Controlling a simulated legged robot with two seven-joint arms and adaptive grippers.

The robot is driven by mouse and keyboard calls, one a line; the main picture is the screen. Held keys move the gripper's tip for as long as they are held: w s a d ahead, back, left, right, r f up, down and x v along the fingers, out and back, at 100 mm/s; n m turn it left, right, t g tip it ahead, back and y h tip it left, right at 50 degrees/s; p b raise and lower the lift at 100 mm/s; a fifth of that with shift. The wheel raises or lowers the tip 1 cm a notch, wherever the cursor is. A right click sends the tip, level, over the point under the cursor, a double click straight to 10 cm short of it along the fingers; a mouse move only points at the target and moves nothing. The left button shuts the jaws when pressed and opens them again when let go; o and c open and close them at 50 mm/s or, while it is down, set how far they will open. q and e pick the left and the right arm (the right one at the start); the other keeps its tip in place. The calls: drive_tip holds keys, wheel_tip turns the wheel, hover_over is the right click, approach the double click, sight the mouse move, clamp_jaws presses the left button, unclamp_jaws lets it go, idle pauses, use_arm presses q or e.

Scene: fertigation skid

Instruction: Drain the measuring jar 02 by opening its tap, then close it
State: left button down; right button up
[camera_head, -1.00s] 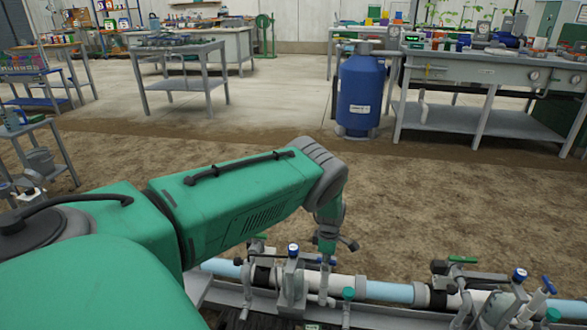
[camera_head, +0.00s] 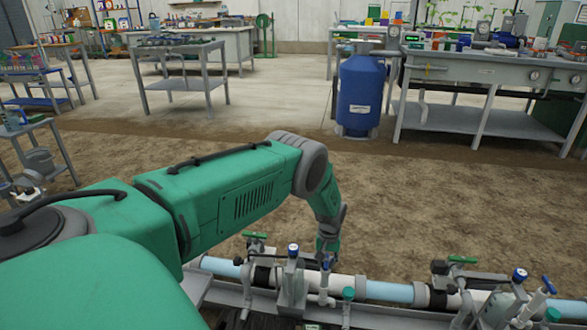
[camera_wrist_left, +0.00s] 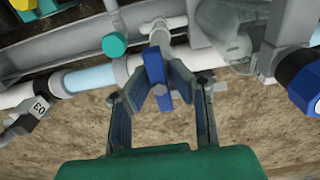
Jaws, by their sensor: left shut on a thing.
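My left gripper (camera_head: 327,262) is down at the pipe assembly in the head view. In the left wrist view its two fingers (camera_wrist_left: 158,98) are closed around a blue tap handle (camera_wrist_left: 154,72). The handle lies lengthwise between the fingertips, under a white pipe stub (camera_wrist_left: 158,32). A clear, partly see-through body (camera_wrist_left: 236,45) stands to the right of the tap; I cannot tell whether it is measuring jar 02. No "02" label is readable. My right gripper is not in view.
A white and light blue pipe (camera_head: 388,292) runs across the front, with green-handled valves (camera_head: 462,260) and blue-capped fittings (camera_head: 520,275). A blue tank (camera_head: 360,95) and benches stand farther back.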

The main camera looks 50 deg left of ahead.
use_arm(q)
drive_tip(key=shift+s+f, duration=0.1)
drive_tip(key=shift+s, duration=0.05)
drive_tip(key=c, duration=1.4)
unclamp_jaws()
drive_tip(key=shift+r, duration=0.25)
wheel_tip(320, 180, up, 10)
drive_tip(key=p, duration=0.7)
drive_tip(key=shift+f, duration=0.15)
